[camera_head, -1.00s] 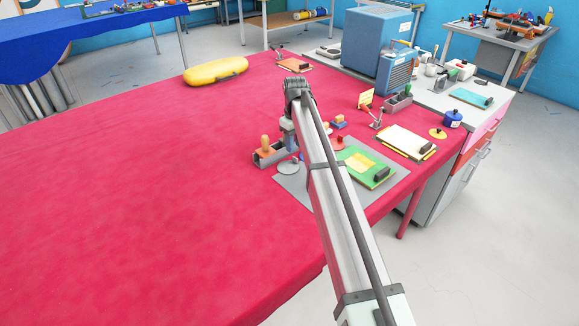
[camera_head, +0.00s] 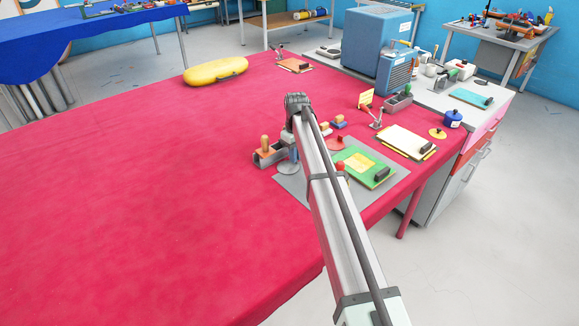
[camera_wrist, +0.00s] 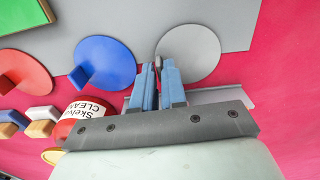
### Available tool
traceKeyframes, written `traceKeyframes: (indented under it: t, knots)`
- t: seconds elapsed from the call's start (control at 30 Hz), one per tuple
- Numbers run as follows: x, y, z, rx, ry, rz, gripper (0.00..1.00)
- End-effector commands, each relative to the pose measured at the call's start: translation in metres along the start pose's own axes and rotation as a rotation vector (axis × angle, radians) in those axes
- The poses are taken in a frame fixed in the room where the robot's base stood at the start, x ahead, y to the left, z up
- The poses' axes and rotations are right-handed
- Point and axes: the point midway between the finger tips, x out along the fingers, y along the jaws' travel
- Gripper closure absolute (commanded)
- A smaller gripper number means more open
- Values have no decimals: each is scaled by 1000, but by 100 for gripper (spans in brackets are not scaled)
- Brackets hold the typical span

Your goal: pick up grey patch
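The grey patch is a round flat disc with a small upright tab. It shows under my fingers in the wrist view (camera_wrist: 195,50) and partly behind my gripper in the head view (camera_head: 287,168). My gripper (camera_wrist: 157,68) has its two blue fingers close together, with the tab in the narrow gap between the tips. It looks shut on the tab. The disc lies across the edge of the grey mat (camera_wrist: 160,15); whether it touches the surface is not clear.
A blue disc (camera_wrist: 108,62) and a red disc (camera_wrist: 25,72) lie left of the patch in the wrist view. A green board (camera_head: 378,177) lies on the mat. The red table (camera_head: 130,200) is clear to the left.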

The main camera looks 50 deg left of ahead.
Motion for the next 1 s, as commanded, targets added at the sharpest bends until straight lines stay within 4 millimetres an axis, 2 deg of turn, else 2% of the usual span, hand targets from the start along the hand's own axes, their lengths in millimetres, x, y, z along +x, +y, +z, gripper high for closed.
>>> traceKeyframes:
  t: [0.03,0.1,0.63,0.77,1.0]
  knots:
    - [0,0,0,0,0,0,94]
    - [0,0,0,0,0,0,100]
    - [-4,0,0,0,0,0,100]
    - [-18,0,-1,0,2,1,100]
    - [-61,0,-1,0,1,1,100]
